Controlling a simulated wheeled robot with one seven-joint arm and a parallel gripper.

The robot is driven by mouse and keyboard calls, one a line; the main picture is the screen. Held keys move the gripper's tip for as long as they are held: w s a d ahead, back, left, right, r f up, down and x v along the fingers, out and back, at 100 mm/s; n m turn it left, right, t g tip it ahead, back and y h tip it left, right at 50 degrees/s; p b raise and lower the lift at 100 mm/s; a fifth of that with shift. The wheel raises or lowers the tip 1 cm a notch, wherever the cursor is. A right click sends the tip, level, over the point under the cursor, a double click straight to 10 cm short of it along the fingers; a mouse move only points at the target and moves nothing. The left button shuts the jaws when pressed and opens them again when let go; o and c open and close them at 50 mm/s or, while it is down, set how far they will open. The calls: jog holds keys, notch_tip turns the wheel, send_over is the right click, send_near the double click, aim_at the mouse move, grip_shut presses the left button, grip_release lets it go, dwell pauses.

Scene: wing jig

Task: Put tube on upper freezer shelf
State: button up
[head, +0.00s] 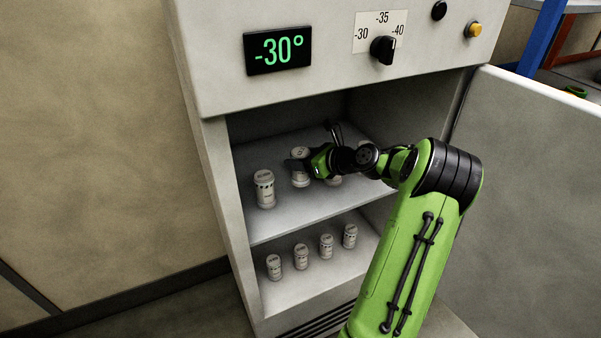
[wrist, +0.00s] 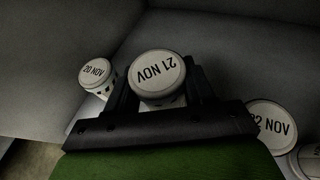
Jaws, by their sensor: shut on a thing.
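My gripper (head: 306,166) reaches into the open freezer and is shut on a white tube (head: 301,178) at the upper shelf (head: 270,222). In the wrist view the held tube (wrist: 159,75) has a lid reading 21 NOV and sits between the two dark fingers of my gripper (wrist: 162,92). The tube looks upright. I cannot tell whether its base touches the shelf. A tube marked 20 NOV (wrist: 97,73) stands to its left, also seen in the head view (head: 265,189). A tube marked 22 NOV (wrist: 268,127) stands to its right, mostly hidden behind my gripper in the head view.
Several tubes (head: 301,256) stand in a row on the lower shelf (head: 300,287). The freezer door (head: 530,170) is open at the right. A display (head: 278,50) reads -30°, and a knob (head: 383,50) is above the opening. Another lid (wrist: 312,160) shows at the wrist view's right edge.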

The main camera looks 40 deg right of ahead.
notch_tip(320, 180, down, 4)
jog(key=shift+r+b, duration=0.1)
jog(key=shift+b, duration=0.5)
jog(key=o, duration=1.1)
jog(key=p+v, duration=0.3)
jog(key=v, duration=0.9)
